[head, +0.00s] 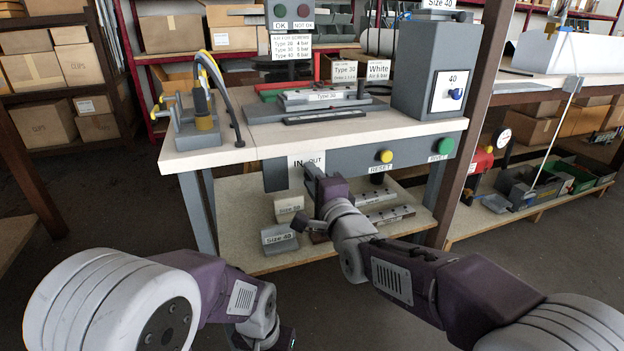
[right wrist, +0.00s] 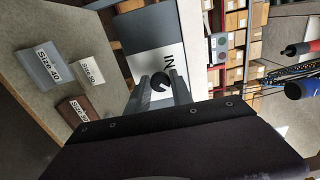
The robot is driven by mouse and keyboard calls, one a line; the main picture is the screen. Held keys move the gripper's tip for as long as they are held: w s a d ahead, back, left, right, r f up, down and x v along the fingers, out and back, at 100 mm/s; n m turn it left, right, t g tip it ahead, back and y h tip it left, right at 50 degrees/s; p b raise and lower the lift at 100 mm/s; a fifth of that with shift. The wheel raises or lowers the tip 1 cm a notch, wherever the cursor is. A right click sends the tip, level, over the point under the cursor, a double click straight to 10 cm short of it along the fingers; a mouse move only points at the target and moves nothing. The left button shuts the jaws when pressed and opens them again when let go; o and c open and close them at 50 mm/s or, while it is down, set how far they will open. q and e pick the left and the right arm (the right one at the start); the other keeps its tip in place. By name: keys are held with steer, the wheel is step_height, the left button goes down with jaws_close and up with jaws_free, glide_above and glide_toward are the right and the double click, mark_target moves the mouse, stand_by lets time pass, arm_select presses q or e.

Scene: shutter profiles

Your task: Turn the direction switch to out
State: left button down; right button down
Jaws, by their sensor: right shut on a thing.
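The direction switch (right wrist: 160,82) is a small round black knob on the white IN/OUT plate (head: 298,161), on the grey panel below the bench top. In the right wrist view it sits between the two grey fingers of my right gripper (right wrist: 159,92), which is shut on it. In the head view my right gripper (head: 313,176) reaches up to the plate and hides the knob. I cannot tell which way the knob points. My left gripper (head: 272,338) is low at the bottom edge of the head view, away from the bench; its fingers do not show clearly.
The lower shelf (head: 240,225) holds size blocks, including a grey Size 40 block (head: 279,239), under my right gripper. A brown post (head: 466,130) stands at the right.

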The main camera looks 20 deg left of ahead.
steer(key=shift+f, duration=0.1)
steer(key=c, duration=1.1)
jaws_free()
steer(key=shift+c, duration=0.2)
steer(key=shift+s, duration=0.1)
steer(key=p+v, duration=0.3)
steer(key=v, duration=0.6)
